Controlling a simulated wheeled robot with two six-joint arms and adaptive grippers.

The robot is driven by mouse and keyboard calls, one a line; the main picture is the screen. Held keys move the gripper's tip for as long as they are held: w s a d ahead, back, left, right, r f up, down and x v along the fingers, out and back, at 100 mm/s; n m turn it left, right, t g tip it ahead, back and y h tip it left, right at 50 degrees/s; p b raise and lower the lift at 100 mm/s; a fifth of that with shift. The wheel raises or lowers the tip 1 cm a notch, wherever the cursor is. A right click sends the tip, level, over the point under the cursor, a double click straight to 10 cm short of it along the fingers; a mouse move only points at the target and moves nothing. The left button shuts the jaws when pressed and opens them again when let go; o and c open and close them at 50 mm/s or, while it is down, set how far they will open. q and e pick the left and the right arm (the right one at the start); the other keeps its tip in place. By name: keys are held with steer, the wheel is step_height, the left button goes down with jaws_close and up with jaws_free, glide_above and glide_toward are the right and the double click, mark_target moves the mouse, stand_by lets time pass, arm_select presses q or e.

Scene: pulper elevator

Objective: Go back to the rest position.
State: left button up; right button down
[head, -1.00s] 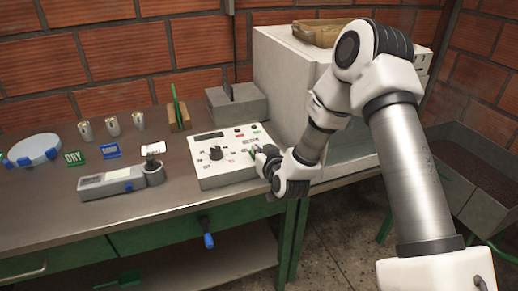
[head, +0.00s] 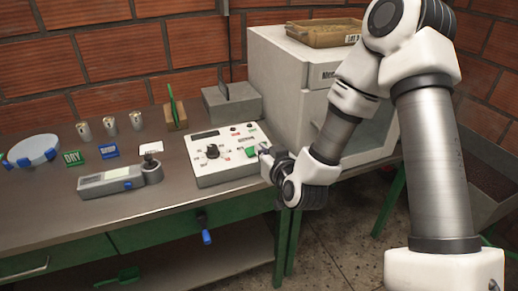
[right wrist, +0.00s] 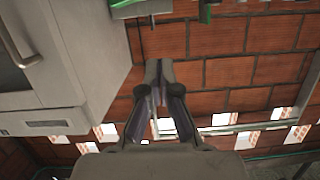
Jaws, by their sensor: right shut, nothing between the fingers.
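My right gripper (head: 264,150) is at the right edge of the white control box (head: 225,172) on the bench, close to its green button (head: 251,152). I cannot tell whether the fingertips touch the box. In the right wrist view the gripper's fingers (right wrist: 157,68) are together with nothing between them, against a brick wall. My right arm reaches in from the right side of the head view. My left gripper is not in view.
A white cabinet (head: 278,85) with a tray (head: 325,32) on top stands behind the arm. Open floor (head: 345,235) lies right of the bench.

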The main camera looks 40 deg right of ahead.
steer(key=shift+w+d+f, duration=0.1)
steer(key=shift+w+d, duration=0.05)
steer(key=s+a+f+n+g+y, duration=0.1)
steer(key=s+a+f+g, duration=0.15)
steer(key=f, duration=0.45)
steer(key=s+a+f+n+g, duration=0.15)
steer(key=s+f, duration=0.25)
steer(key=f, duration=0.4)
steer(key=s+a+f+n+g+y, duration=0.1)
steer(key=s+a+f+g, duration=0.15)
steer(key=f, duration=0.45)
steer(key=s+a+f+g, duration=0.1)
steer(key=s+f+g, duration=0.1)
steer(key=s, duration=0.4)
steer(key=s+a+f+g+y, duration=0.1)
steer(key=s+a+f+g, duration=0.1)
steer(key=s+f, duration=0.3)
steer(key=s+a+f+g, duration=0.1)
steer(key=s+f+g, duration=0.3)
steer(key=s, duration=0.4)
steer(key=shift+s+a+m, duration=0.25)
steer(key=shift+m, duration=0.1)
